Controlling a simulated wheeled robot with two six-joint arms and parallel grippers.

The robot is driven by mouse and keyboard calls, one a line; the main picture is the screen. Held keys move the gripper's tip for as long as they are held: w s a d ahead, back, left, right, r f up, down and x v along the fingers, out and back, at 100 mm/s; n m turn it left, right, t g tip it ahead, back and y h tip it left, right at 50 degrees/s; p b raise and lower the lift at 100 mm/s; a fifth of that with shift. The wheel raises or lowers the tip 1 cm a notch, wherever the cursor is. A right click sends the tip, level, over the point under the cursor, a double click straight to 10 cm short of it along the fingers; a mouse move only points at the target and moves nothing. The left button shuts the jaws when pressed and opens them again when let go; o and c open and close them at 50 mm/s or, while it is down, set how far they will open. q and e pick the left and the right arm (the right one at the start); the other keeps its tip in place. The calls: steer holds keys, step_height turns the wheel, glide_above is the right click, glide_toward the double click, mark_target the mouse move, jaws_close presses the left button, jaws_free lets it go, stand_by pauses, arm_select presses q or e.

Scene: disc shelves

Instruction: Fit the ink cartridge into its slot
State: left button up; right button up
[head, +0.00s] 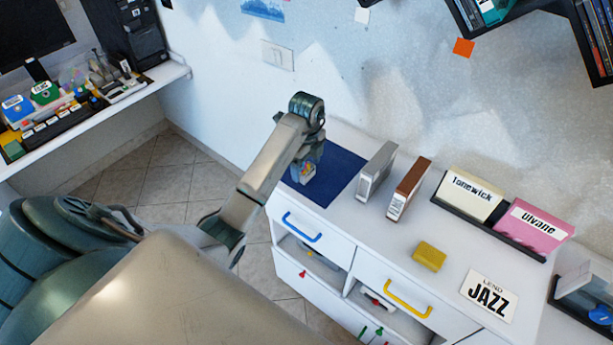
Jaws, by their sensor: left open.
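My left arm reaches over the white cabinet, and its gripper (305,174) points down above the dark blue mat (341,181). The jaws are open. A small item with a colourful label (307,171) shows at the fingertips; I cannot tell whether it lies between them or on the mat, nor whether it is the ink cartridge. I cannot make out a cartridge slot for certain. My right gripper does not show.
On the cabinet (388,242) stand a grey case (375,172), a brown case (408,190), a yellow block (429,256), a JAZZ card (488,295) and a holder with cream (470,193) and pink (533,225) cards. A cluttered desk (95,112) is at the left.

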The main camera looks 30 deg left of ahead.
arm_select(q)
steer(key=shift+r, duration=0.1)
steer(key=c, duration=1.1)
steer(key=shift+c, duration=0.2)
steer(key=shift+r, duration=0.1)
